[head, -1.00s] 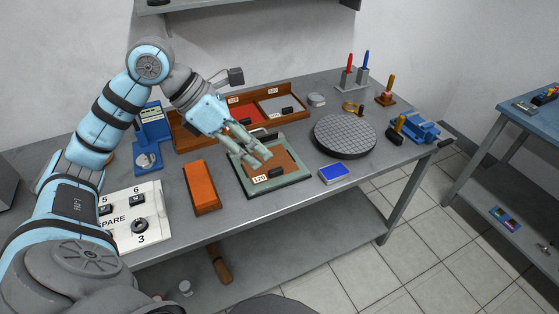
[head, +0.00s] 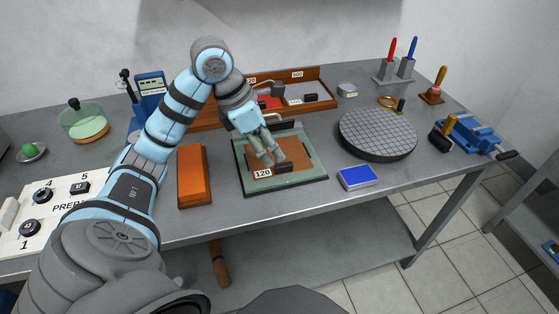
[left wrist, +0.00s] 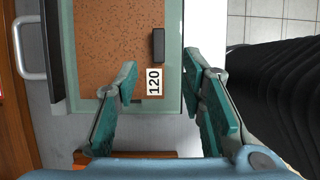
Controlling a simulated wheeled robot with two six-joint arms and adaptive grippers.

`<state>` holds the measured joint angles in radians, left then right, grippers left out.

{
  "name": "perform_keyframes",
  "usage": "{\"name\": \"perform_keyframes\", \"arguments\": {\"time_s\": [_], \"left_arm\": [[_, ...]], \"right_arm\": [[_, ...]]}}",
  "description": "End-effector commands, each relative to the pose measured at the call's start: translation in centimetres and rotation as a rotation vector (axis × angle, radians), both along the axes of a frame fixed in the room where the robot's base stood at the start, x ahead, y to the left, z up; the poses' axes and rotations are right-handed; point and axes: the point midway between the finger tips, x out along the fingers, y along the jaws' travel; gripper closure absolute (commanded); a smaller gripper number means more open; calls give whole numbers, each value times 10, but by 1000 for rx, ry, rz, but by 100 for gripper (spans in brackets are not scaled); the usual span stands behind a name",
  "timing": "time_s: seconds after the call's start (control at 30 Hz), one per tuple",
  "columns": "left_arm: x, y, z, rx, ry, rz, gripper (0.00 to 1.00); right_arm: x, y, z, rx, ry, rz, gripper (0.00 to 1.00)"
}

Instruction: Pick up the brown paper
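The brown paper (head: 297,153) is a speckled sheet with a white "120" label and a small black block on its front edge. It lies on a glass plate with a pale green edge (head: 310,181). In the left wrist view the brown paper (left wrist: 110,40) fills the upper middle, with its label and block near its right side. My left gripper (head: 270,157) points down over the paper. Its two green fingers (left wrist: 162,85) are apart with nothing gripped between them. Whether the fingertips touch the sheet cannot be told. My right gripper is not in view.
An orange-brown block (head: 192,176) lies left of the plate. A blue-topped box (head: 358,177) and a round gridded disc (head: 377,133) are on the right. A wooden tray (head: 318,84) with compartments stands behind. The bench's front edge is close.

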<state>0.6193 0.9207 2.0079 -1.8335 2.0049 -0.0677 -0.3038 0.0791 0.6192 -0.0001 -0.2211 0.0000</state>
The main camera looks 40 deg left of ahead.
Motion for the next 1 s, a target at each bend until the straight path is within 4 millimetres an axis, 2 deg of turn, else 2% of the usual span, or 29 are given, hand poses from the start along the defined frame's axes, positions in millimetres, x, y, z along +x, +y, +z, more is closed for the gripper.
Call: {"name": "perform_keyframes", "arguments": {"time_s": [0.27, 0.37, 0.6, 0.67, 0.83, 1.0], "left_arm": [[20, -13, -38, -6, 2, 0, 63], [25, -15, -55, -2, 0, 1, 63], [26, -15, -57, -1, -1, 3, 63], [26, -15, -57, 0, 0, 3, 71], [26, -15, -57, 0, 0, 3, 99], [26, -15, -57, 0, 0, 3, 100]], "right_arm": [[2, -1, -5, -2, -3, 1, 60], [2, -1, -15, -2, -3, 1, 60], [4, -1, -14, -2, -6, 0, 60], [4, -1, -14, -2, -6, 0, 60], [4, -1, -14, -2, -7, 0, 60], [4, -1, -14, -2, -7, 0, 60]]}}
